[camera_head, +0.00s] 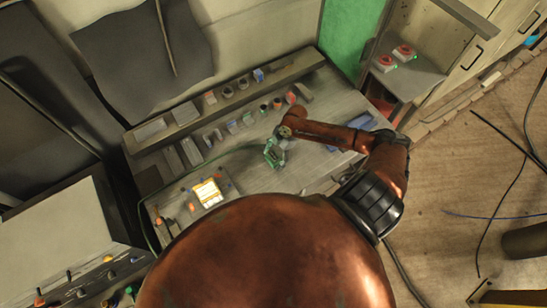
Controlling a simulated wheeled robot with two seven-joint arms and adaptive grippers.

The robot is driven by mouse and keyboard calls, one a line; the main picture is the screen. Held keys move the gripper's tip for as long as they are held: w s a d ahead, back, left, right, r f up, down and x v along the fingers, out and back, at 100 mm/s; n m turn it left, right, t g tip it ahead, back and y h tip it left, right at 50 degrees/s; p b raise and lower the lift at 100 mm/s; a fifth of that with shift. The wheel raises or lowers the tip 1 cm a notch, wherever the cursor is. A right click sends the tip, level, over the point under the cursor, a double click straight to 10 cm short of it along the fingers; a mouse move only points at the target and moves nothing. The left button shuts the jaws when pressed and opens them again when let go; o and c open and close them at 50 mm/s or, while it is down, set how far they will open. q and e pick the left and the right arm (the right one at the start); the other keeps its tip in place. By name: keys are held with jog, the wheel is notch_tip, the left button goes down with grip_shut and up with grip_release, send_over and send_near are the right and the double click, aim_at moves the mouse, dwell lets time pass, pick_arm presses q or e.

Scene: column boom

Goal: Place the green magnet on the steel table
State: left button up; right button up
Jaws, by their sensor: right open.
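The grey steel table (330,110) stands in the middle of the view, with many small things in rows along its back. My right arm reaches over it from the right, and my right gripper (274,152) is above the table's middle, its jaws open. The gripper's fingers look greenish, and I cannot tell a separate green magnet from them at this size. My left gripper is out of view. My large copper-coloured body hides the table's front part.
A lit yellow-white screen (207,193) is on the table's left part. Small blocks and cups line the back ledge. A shelf (415,75) with two red-and-white round things (385,62) stands at the back right. A console with knobs (70,265) is at lower left. Cables lie on the floor at right.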

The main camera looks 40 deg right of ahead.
jog(key=shift+r, duration=0.15)
jog(key=b+v, duration=0.1)
jog(key=v, duration=1.1)
jog(key=shift+b, duration=0.3)
jog(key=shift+s, duration=0.1)
